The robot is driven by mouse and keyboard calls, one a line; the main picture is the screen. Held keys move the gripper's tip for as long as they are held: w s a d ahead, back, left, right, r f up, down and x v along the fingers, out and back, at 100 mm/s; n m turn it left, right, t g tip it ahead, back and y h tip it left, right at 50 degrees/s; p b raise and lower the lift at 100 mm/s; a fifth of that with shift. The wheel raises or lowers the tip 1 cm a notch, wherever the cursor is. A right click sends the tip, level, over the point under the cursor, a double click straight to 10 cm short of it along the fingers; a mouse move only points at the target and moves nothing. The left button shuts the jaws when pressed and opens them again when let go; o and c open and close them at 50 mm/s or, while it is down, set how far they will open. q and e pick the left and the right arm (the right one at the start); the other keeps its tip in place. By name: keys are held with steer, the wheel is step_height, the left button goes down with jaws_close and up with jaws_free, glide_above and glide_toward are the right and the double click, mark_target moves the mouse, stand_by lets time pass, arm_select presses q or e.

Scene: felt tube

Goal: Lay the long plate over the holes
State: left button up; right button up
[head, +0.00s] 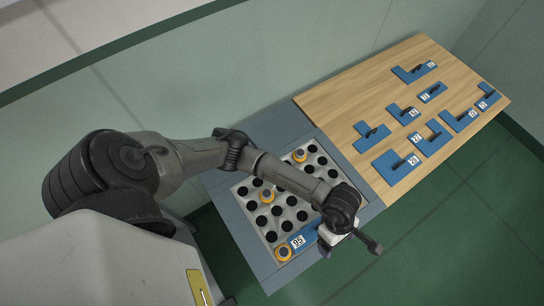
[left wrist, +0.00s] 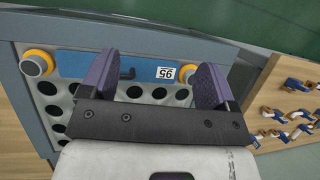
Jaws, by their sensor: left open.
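The long blue plate (head: 304,238), with a "95" label, lies along the near edge row of the grey board with round dark holes (head: 257,220). My left gripper (head: 328,246) is over the plate's right part and hides some of it. In the left wrist view the plate (left wrist: 85,66) lies flat between two orange-ringed knobs, with its dark handle (left wrist: 127,73) showing between my fingers. There my left gripper (left wrist: 157,64) has its purple fingers wide apart, holding nothing. Whether the fingertips touch the plate, I cannot tell. My right gripper is out of view.
Orange-ringed knobs (head: 283,252) stand at the board's near corner and at other holes (head: 267,196) (head: 299,156). A wooden table (head: 340,98) to the right holds several other blue plates with handles and labels (head: 395,167). A wall runs behind.

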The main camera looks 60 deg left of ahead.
arm_select(q)
steer(key=s+d+r+n+t+h, duration=0.1)
steer(key=s+d+r+n+h, duration=0.3)
steer(key=d+r+h, duration=0.65)
steer(key=w+a+r+n+t+y, duration=0.1)
steer(key=w+a+r+n+t, duration=0.35)
steer(key=n+t, duration=0.6)
steer(key=w+a+r+n+t+y, duration=0.1)
steer(key=w+a+r+n+t, duration=0.2)
steer(key=a+r+n+t, duration=0.7)
steer(key=s+a+f+n+g+y, duration=0.1)
steer(key=a+f+n+g+y, duration=0.3)
steer(key=f+n+y, duration=0.5)
steer(key=s+a+f+n+g+y, duration=0.25)
steer(key=a+f+n+y, duration=0.4)
steer(key=n, duration=0.55)
steer(key=s+a+f+n+g+h, duration=0.1)
steer(key=s+f+n+g, duration=0.1)
steer(key=s+f+g, duration=0.2)
steer(key=s+a+f+n+g+h, duration=0.1)
steer(key=s+f+g, duration=0.4)
steer(key=s, duration=0.6)
steer(key=shift+s+a+f+n+g, duration=0.15)
steer(key=shift+f+n+g, duration=0.1)
steer(key=shift+n+g, duration=0.55)
